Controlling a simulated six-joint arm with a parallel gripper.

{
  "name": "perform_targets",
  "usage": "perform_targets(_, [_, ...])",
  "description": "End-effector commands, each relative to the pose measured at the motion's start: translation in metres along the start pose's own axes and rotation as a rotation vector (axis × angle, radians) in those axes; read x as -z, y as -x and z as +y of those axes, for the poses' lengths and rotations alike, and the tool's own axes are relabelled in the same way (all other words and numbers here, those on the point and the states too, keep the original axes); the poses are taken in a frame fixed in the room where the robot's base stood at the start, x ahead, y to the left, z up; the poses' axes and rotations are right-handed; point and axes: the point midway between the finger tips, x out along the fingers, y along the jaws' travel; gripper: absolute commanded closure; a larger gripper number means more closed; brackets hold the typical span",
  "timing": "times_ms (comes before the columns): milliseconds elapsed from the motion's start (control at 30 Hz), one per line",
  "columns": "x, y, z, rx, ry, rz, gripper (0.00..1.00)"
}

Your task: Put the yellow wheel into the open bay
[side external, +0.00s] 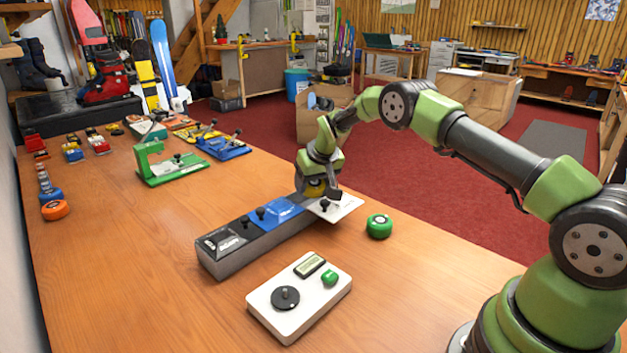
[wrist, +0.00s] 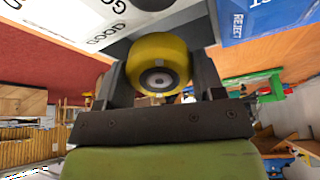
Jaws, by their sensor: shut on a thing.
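The yellow wheel (wrist: 158,62) sits between the two dark fingers of my gripper (wrist: 160,75), which is shut on it. In the side view, a little of the yellow wheel (side external: 315,186) shows at my gripper (side external: 321,194), low over the far right end of the long grey box (side external: 228,262). A blue lid (side external: 268,214) and a white lid (side external: 342,208), both with dark knobs, lie on either side of my gripper. In the wrist view the white lid (wrist: 75,18) reads GOOD and the blue lid (wrist: 252,22) reads REJECT. The bay's inside is hidden.
A green wheel (side external: 379,227) stands right of the box. A white device (side external: 299,297) with a black dial lies in front. A green fixture (side external: 170,168), a blue fixture (side external: 224,147) and an orange wheel (side external: 55,210) are further left. The front left bench is clear.

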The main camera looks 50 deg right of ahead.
Motion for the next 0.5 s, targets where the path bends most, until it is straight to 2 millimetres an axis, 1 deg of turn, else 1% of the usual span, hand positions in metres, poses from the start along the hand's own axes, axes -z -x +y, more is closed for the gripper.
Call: perform_targets(500, [-0.006,-0.014,0.000,0.000,-0.001,0.001,0.68])
